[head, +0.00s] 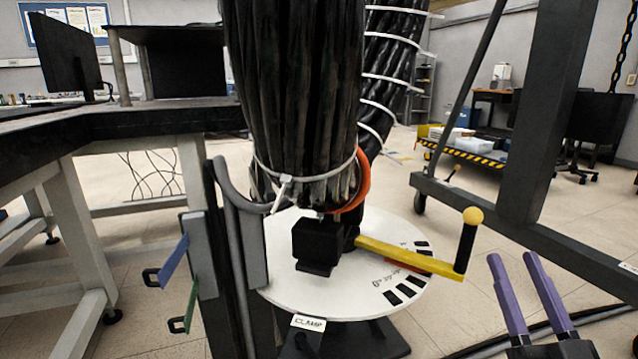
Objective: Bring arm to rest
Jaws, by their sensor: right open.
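My right gripper (513,258) is at the lower right, with two purple fingers pointing up. The fingers are apart and nothing shows between them. It is to the right of and below a yellow crank arm (400,256) with a black grip (466,248) and a yellow ball on top. A gap shows between the gripper and the crank in the picture. The crank lies over a round white disc (290,245) with black marks. My left gripper is not in view.
A thick black cable bundle (295,90) with white ties hangs over the disc. A post (205,255) with blue and green handles stands left, beside a workbench (120,118). A dark metal frame (545,110) stands right. Black cables (590,313) cross the floor near my right gripper.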

